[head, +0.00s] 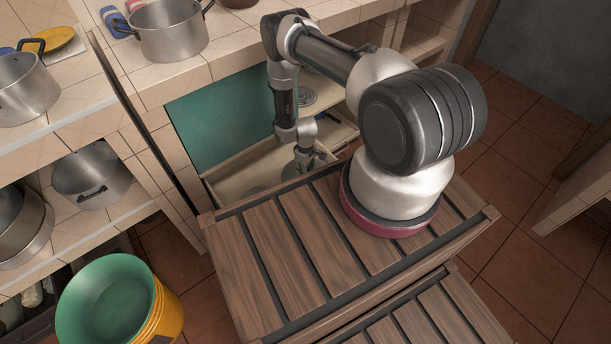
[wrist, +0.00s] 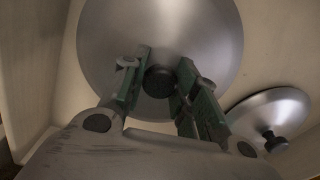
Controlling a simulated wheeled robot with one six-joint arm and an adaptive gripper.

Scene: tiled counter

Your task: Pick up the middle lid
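A large round metal lid (wrist: 205,35) with a black knob (wrist: 158,82) fills the middle of the wrist view. A smaller metal lid (wrist: 262,108) with a dark knob lies to its right. Both are in a pale drawer, which shows pulled open in the head view (head: 240,177). My gripper (wrist: 163,66) is open, with one green-padded finger on each side of the large lid's knob. I cannot tell whether the fingers touch the knob. In the head view my gripper (head: 305,160) reaches down into the drawer, and my arm partly hides the inside.
A slatted wooden table (head: 290,255) stands in front of the drawer. Metal pots (head: 172,32) stand on the tiled counter. A green door panel (head: 215,118) rises behind the drawer. Stacked buckets (head: 110,300) stand at the lower left. The drawer wall (wrist: 25,60) is close on the left.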

